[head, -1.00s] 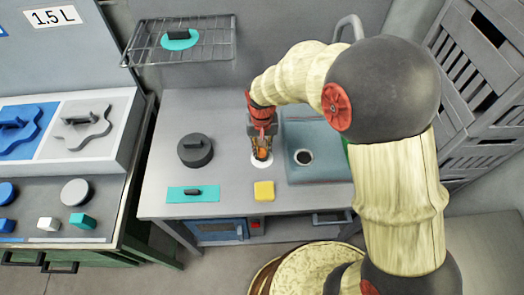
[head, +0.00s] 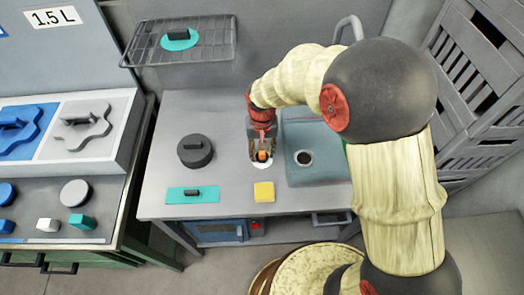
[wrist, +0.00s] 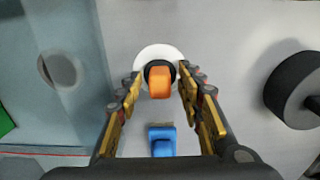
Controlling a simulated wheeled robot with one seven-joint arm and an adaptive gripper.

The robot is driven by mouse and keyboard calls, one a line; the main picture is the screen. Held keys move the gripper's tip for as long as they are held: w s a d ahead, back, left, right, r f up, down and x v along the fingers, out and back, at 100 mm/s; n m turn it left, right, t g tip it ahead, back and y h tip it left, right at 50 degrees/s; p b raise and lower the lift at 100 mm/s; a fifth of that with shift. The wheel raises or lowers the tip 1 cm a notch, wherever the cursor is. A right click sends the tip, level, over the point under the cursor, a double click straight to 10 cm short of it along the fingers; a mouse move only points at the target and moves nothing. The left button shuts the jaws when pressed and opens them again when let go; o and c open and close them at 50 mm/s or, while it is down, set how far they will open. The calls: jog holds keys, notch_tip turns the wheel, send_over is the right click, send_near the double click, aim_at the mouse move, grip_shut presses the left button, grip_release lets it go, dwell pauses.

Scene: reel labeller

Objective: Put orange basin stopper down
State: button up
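The orange basin stopper (wrist: 160,82) stands upright on a white round spot (wrist: 144,56) on the counter, with a dark base under its orange grip. It also shows small in the head view (head: 262,156). My gripper (wrist: 160,98) is open around it, one finger on each side, with a visible gap between each finger and the orange grip. In the head view my gripper (head: 263,157) points down at the counter, left of the sink basin (head: 318,172). The stopper's contact with the spot is partly hidden by its grip.
A dark round lidded pot (head: 195,151) stands to the left. A teal plate with a handle (head: 178,195) and a yellow block (head: 264,192) lie near the front edge. A blue piece (wrist: 162,140) shows between my fingers. A wire rack (head: 205,48) hangs above.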

jog(key=shift+r, duration=0.15)
notch_tip(320, 180, up, 12)
jog(key=p, duration=0.2)
jog(key=shift+r+p, duration=0.15)
jog(key=shift+p, duration=0.2)
jog(key=s+d+r+t, duration=0.2)
jog(key=s+d+r, duration=0.5)
jog(key=s, duration=0.3)
jog(key=s+d+r+t, duration=0.3)
jog(key=s+d+r, duration=0.4)
jog(key=s+r, duration=0.2)
jog(key=shift+s+d+r+t, duration=0.15)
jog(key=shift+s+r+t, duration=0.15)
jog(key=shift+s, duration=0.2)
